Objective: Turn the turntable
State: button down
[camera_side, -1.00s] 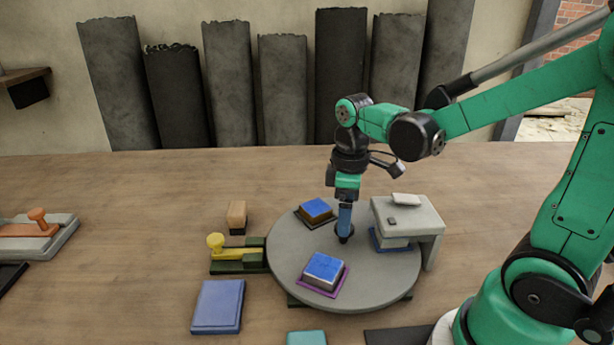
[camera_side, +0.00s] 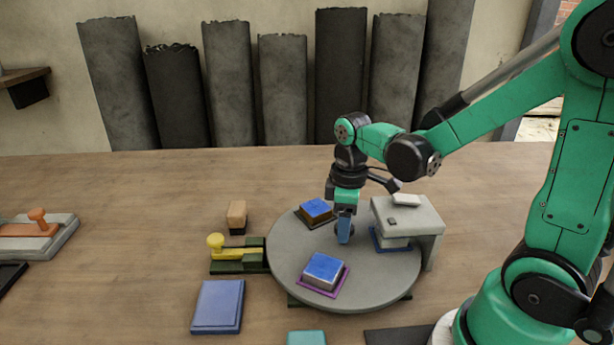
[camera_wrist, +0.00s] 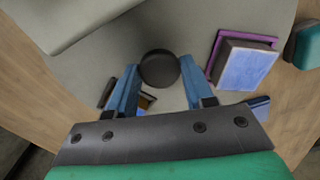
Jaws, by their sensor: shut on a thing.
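The grey round turntable (camera_side: 380,288) lies on the wooden table; it also shows in the wrist view (camera_wrist: 100,75). Its dark round knob (camera_wrist: 160,68) stands near the middle. My gripper (camera_side: 344,238) points down over the turntable, its two blue fingers shut on the knob's sides in the wrist view (camera_wrist: 159,70). In the side view the fingers hide the knob. On the turntable sit a blue-topped block (camera_side: 325,267) in a purple frame, which the wrist view (camera_wrist: 245,68) also shows, and a blue-topped block (camera_side: 316,207) on a brown base.
A grey bridge-like housing (camera_side: 420,215) stands over the turntable's right edge, with a blue-edged piece under it. A yellow-knobbed slider (camera_side: 235,252) touches or nearly touches the left rim. A blue slab (camera_side: 218,305) and a small tan block (camera_side: 237,215) lie at left.

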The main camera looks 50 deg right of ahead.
jog(key=shift+n, duration=12.1)
jog(key=shift+c, duration=1.7)
grip_release()
